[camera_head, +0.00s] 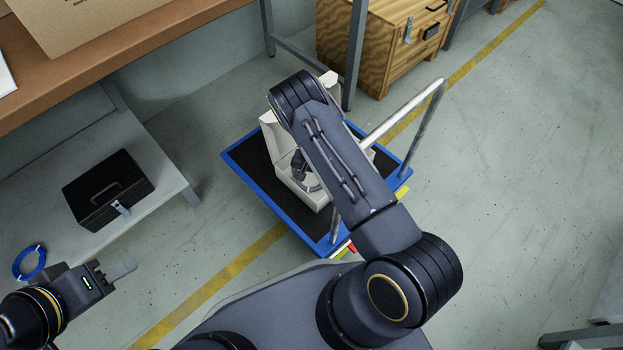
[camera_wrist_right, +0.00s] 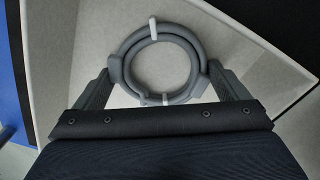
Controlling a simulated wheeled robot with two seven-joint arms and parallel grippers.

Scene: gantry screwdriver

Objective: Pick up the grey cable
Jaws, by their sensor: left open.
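The grey cable (camera_wrist_right: 160,40) is a round coil with white ties, lying inside a pale bin (camera_wrist_right: 65,55) in the right wrist view. My right gripper (camera_wrist_right: 161,78) is at the coil, one finger on its left and one on its right. Both fingertips are at or very near the coil's outer edge; I cannot tell if they press on it. In the head view my right arm reaches into the pale bin (camera_head: 320,200), partly hiding it. My left gripper (camera_head: 120,272) is open and empty at the lower left.
The bin stands on a blue-edged cart (camera_head: 258,178) with a metal handle (camera_head: 405,113). A blue cable coil (camera_head: 29,262) and a black case (camera_head: 108,190) are on the grey shelf at left. A wooden cabinet (camera_head: 375,45) stands behind.

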